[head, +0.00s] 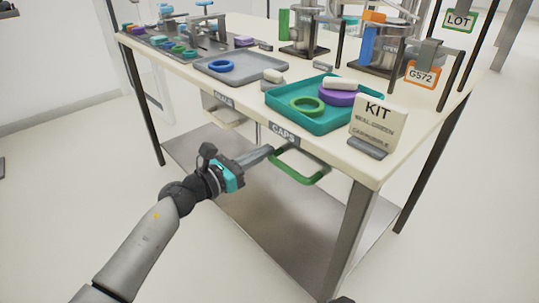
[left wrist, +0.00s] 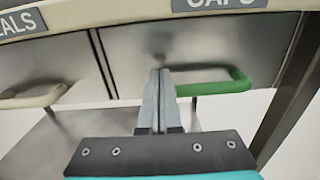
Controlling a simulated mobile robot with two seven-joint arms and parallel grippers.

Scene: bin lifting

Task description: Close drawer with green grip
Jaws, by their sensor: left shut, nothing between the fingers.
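The green grip (head: 300,177) is a U-shaped handle on the drawer under the CAPS label, at the table's front edge. In the left wrist view the green grip (left wrist: 228,83) stands out from the grey metal drawer front (left wrist: 200,45). My left gripper (head: 268,151) is shut and empty, its fingers pointing at the drawer at the left end of the grip. In the left wrist view my left gripper (left wrist: 160,78) has its fingertips in front of the drawer front, beside the grip. I cannot tell whether they touch. My right gripper is not in view.
A beige handle (head: 226,113) sits under the SEALS label to the left. On the tabletop, a teal tray (head: 320,121) and a KIT card (head: 378,125) stand near the front edge. A table leg (head: 347,240) is right of the grip. A lower shelf (head: 270,225) lies below.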

